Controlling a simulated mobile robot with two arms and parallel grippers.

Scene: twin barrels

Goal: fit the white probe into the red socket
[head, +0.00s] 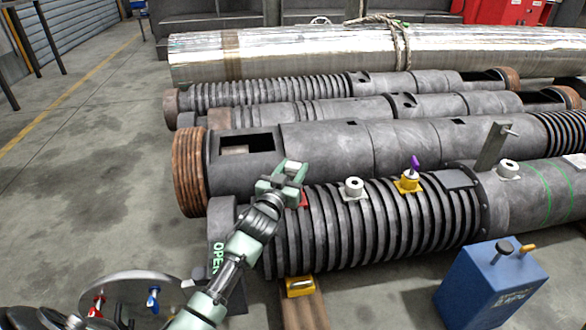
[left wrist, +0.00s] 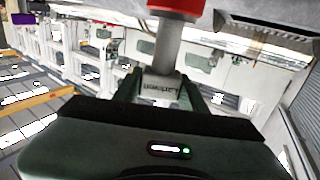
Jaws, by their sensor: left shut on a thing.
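My left gripper (head: 292,180) is above the ribbed section of the front barrel, shut on the white probe (head: 297,166). In the left wrist view the fingers (left wrist: 160,92) close around the probe's pale, lettered block, and its grey-white shaft (left wrist: 168,52) runs up to the red socket (left wrist: 174,6). The red socket (head: 304,198) also shows in the head view as a small red patch beside the gripper, mostly hidden. The shaft's end meets the red part in the wrist view; how deep it sits I cannot tell. My right gripper is not in view.
On the front barrel (head: 390,235) stand a white round fitting (head: 353,188), a yellow socket (head: 408,185) with a purple-topped piece (head: 415,165), and another white fitting (head: 508,169). An upright grey plate (head: 490,148) rises nearby. A blue box (head: 490,287) stands in front.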

